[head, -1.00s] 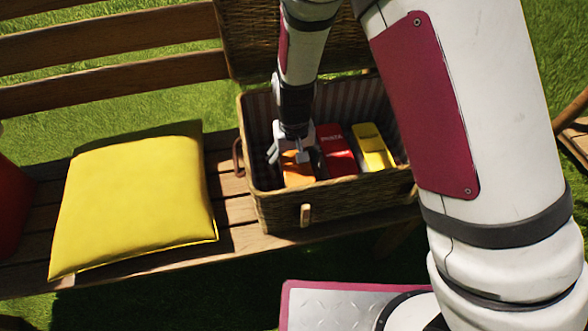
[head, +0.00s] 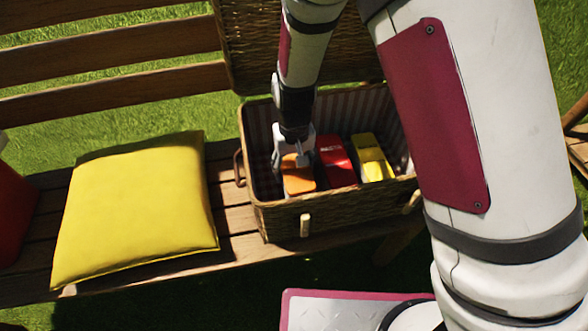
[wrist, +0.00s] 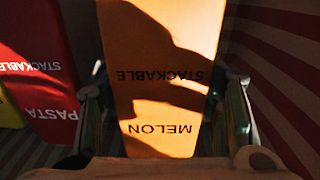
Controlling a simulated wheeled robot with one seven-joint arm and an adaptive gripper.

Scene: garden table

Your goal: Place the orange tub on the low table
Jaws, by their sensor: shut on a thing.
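The orange tub (head: 299,181) stands inside the wicker basket at its left end. In the wrist view the tub (wrist: 160,75) fills the middle and reads "STACKABLE" and "MELON". My gripper (head: 297,160) reaches down into the basket from above. In the wrist view my gripper (wrist: 165,125) has a finger on each side of the tub and is shut on it. The tub's lower part is hidden by the basket wall. No low table can be made out for certain; a wooden piece of furniture (head: 578,150) shows only partly at the right edge.
The open wicker basket (head: 330,213) stands on a slatted wooden bench (head: 228,212). A red tub (head: 337,163) and a yellow tub (head: 372,160) stand right of the orange one. A yellow cushion (head: 140,210) lies left of the basket; a red object (head: 12,215) is at the far left.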

